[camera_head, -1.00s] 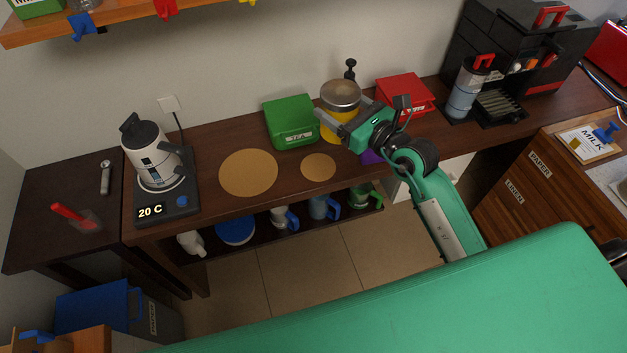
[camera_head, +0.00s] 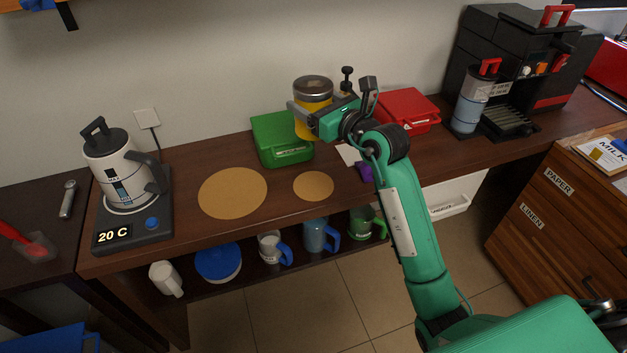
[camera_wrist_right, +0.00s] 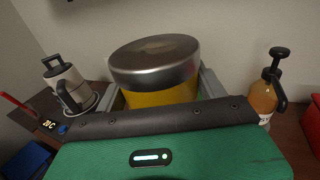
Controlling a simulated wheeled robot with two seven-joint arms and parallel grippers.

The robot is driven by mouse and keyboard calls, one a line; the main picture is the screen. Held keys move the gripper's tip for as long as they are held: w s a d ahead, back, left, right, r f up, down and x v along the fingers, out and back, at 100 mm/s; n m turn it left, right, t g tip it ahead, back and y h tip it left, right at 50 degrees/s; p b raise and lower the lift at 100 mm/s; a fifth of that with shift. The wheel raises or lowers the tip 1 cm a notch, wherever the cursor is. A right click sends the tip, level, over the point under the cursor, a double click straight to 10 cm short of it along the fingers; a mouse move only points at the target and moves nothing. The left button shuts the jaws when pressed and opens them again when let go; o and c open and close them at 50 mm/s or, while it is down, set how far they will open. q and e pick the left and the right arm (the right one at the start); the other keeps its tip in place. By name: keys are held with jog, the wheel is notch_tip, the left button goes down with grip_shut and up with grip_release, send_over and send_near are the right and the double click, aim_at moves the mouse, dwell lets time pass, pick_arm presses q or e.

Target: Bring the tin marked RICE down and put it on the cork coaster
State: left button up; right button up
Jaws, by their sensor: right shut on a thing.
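A yellow tin with a silver lid (camera_head: 313,88) is gripped by my right gripper (camera_head: 308,116). In the right wrist view the tin (camera_wrist_right: 155,72) is upright between the fingers, and no marking on it shows. In the head view it overlaps the right side of the green box and seems raised above the counter. Two flat round cork pieces lie bare on the counter to the left: a small cork coaster (camera_head: 314,186) and a larger cork mat (camera_head: 232,193). My left gripper is out of view.
The green box (camera_head: 283,154) and a red box (camera_head: 408,106) stand at the back. A pump bottle (camera_wrist_right: 262,97) stands near the tin. A kettle (camera_head: 122,168) sits on its base at left. A purple item (camera_head: 365,172) lies right of the small coaster. Mugs are on the shelf below.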

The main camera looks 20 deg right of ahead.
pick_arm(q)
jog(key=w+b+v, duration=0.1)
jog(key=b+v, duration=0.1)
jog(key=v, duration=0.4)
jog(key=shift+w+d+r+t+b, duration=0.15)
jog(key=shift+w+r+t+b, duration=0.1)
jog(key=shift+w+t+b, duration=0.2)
pick_arm(e)
jog(key=shift+f, duration=9.05)
jog(key=shift+f, duration=0.15)
jog(key=o, duration=1)
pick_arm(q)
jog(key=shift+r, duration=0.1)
